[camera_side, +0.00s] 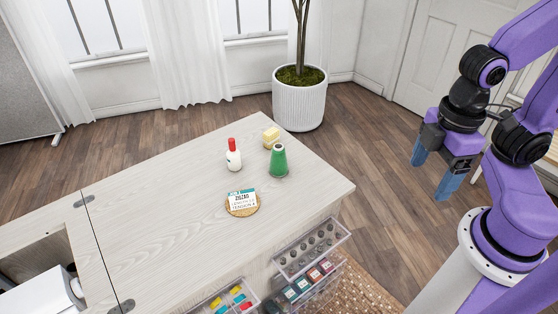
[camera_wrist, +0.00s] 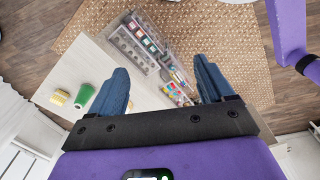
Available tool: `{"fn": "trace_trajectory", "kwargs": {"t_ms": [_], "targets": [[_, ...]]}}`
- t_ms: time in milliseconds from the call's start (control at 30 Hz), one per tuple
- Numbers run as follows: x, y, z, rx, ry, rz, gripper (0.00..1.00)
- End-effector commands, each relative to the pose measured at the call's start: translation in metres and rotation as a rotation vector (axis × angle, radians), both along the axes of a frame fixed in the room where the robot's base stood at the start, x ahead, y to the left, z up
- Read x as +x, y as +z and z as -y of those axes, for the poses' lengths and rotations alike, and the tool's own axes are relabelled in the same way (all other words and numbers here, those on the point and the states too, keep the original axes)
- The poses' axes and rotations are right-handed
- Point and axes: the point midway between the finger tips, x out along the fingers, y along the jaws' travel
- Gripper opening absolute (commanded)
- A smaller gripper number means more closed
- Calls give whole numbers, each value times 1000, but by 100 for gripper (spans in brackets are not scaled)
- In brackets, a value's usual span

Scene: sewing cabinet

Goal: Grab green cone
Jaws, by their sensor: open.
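A green cone (camera_side: 278,161) stands upright on the pale wood cabinet top (camera_side: 180,230), near its right-hand corner. It also shows in the wrist view (camera_wrist: 84,95), at the left, beside one of my blue fingers. My gripper (camera_side: 431,176) hangs in the air to the right of the cabinet, clear of the cone and above the floor. In the wrist view my gripper (camera_wrist: 163,88) has its two blue fingers wide apart with nothing between them held.
Open clear drawers (camera_side: 312,247) jut from the cabinet front. A potted plant (camera_side: 300,98) stands behind.

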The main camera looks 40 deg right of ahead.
Motion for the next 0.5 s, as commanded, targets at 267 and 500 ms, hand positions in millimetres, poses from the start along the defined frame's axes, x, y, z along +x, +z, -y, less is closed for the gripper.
{"fn": "trace_trajectory", "kwargs": {"t_ms": [267,500], "targets": [[3,-3,-4,9,-12,0,81],[37,-37,-51,136,-152,22,81]]}}
